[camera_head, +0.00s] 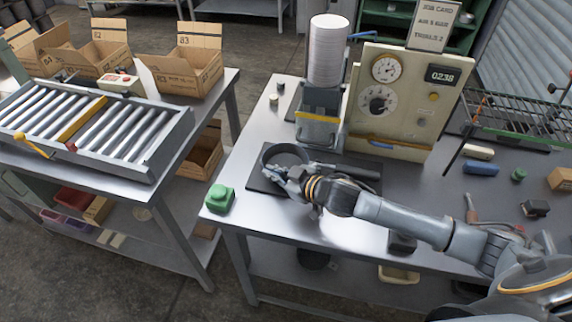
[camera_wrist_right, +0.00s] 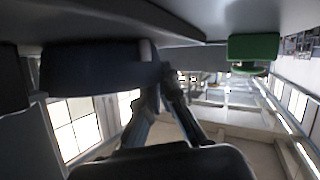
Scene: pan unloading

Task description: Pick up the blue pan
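The blue pan (camera_head: 268,155) looks dark and round in the head view. It sits upright on a dark mat (camera_head: 262,182) on the workbench, and its handle seems to point right behind my right arm. My right gripper (camera_head: 279,174) is low at the pan's near side, its fingers at the wall. In the wrist view a dark blue part of the pan (camera_wrist_right: 92,68) fills the left, and the two fingertips (camera_wrist_right: 161,82) are close together by its edge. The view does not show whether they grip it. My left gripper is out of view.
A green block (camera_head: 220,198) stands at the bench's left corner. Behind the pan stand a dispenser with a white stack (camera_head: 328,50) and a beige gauge panel (camera_head: 405,100). A roller conveyor (camera_head: 95,125) is across a gap to the left.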

